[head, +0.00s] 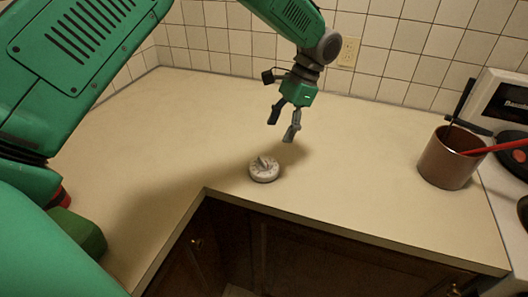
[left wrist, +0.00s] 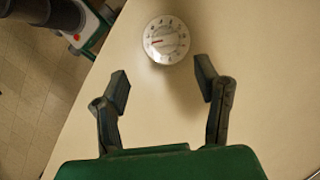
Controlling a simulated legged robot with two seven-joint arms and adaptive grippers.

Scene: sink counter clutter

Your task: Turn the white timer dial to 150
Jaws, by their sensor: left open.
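The white timer dial (head: 264,169) lies on the counter near its inner front corner, with a raised grip across its top. In the left wrist view the dial (left wrist: 166,40) shows a ring of marks and a red pointer toward the left; the numbers are too small to read. My left gripper (head: 282,128) is open and empty, above and behind the dial, fingers pointing down. In the left wrist view its two fingers (left wrist: 162,82) are spread apart, with the dial beyond the tips and not touching them. My right gripper is not in view.
The beige counter (head: 350,150) is clear around the dial. A brown pot (head: 447,160) with a red-handled utensil stands at the right, beside the stove (head: 505,110). The counter's front edge runs close to the dial. A tiled wall (head: 390,45) with an outlet is behind.

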